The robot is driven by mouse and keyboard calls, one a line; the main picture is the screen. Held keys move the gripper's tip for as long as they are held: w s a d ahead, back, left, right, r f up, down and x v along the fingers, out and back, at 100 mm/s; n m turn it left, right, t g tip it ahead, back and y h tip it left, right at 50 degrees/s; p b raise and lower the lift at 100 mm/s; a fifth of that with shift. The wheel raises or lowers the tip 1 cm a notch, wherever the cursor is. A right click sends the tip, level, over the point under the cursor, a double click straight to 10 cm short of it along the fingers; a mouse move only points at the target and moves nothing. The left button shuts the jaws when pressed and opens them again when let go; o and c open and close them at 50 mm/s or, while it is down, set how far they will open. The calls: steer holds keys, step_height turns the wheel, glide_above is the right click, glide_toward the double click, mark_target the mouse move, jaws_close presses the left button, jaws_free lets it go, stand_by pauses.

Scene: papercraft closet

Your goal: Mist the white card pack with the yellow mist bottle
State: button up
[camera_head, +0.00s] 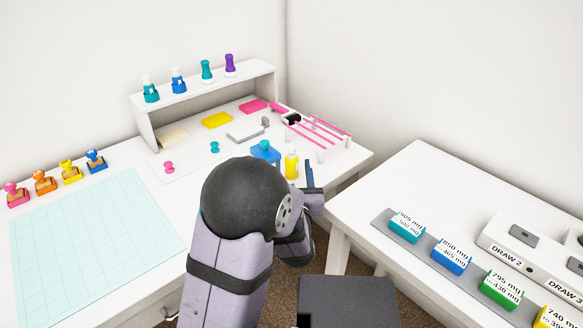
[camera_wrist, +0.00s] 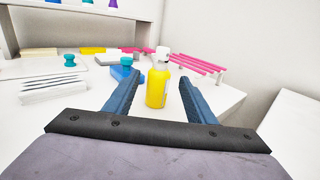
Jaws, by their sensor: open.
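The yellow mist bottle (camera_head: 291,166) stands upright near the right end of the white table, its pale top uppermost. In the wrist view the bottle (camera_wrist: 157,90) stands between the two blue fingers of my gripper (camera_wrist: 160,79). The fingers are open, with a gap visible on each side of the bottle. In the head view my gripper (camera_head: 306,176) is beside the bottle and partly hidden by my arm.
A blue block (camera_head: 265,151) with a teal knob stands just left of the bottle. A pink-railed rack (camera_head: 318,128) is behind it to the right. Yellow (camera_head: 217,120) and cream pads (camera_head: 173,137) lie under the shelf. A slotted white block (camera_wrist: 54,90) is at left.

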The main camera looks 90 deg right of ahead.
steer(key=shift+w+d+p, duration=0.15)
steer(key=shift+w+d, duration=0.1)
steer(key=shift+d, duration=1.55)
steer(key=shift+w+d+p, duration=0.15)
steer(key=shift+w+d, duration=0.05)
steer(key=shift+d, duration=1.6)
steer(key=c, duration=1.1)
